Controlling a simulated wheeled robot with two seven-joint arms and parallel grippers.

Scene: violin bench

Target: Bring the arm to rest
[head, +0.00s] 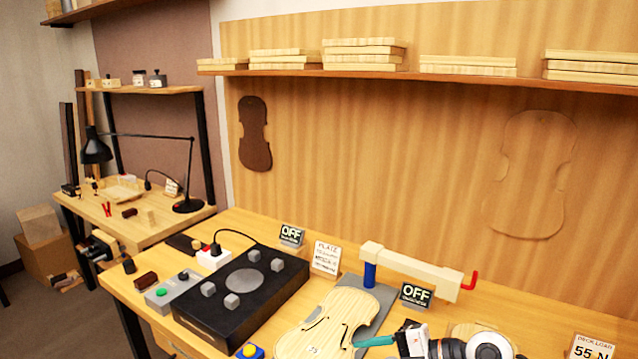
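My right arm comes in at the bottom right edge. Its gripper (405,341) is small and partly cut off there, over the front of the bench beside a pale violin plate (318,326). A teal piece (374,342) shows at the gripper's tip, over the plate's right edge. I cannot tell whether it is a held thing or part of the fingers, nor whether the fingers are open or shut. My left gripper is not in view.
A black box with grey blocks (243,289) and a grey button box (173,288) stand left on the bench (250,222). A cream beam on a blue post (410,267) stands behind the plate. Two "OFF" signs (416,294) show. A shelf (440,75) with wood stacks hangs above.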

